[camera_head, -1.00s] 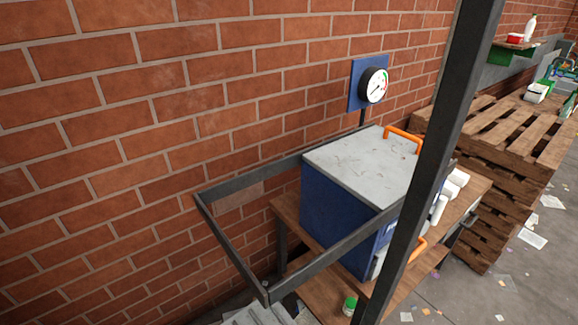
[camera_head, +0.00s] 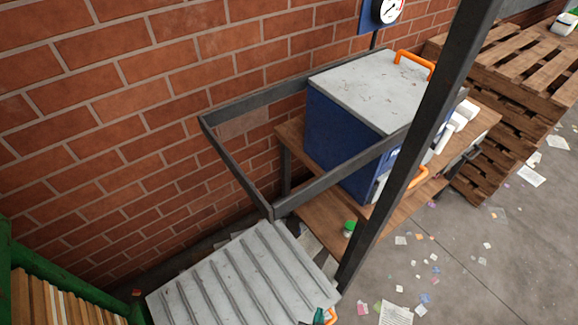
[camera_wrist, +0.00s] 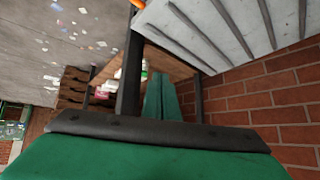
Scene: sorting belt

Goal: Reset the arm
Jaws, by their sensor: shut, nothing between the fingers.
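My gripper (camera_wrist: 161,95) shows in the wrist view as two green fingers lying side by side, shut and empty. The wide green part with a dark edge along the bottom of that view is mine. The fingers point toward a wooden shelf and a grey ribbed panel, without a visible grip on anything. The gripper does not show in the head view, and I cannot tell the arm's full pose.
A dark metal frame (camera_head: 428,125) stands before a blue box with a grey lid (camera_head: 370,88) on a wooden bench (camera_head: 292,136). A ribbed grey panel (camera_head: 240,280) lies below. Pallets (camera_head: 510,85) stand right, a brick wall (camera_head: 130,120) behind. Litter dots the floor.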

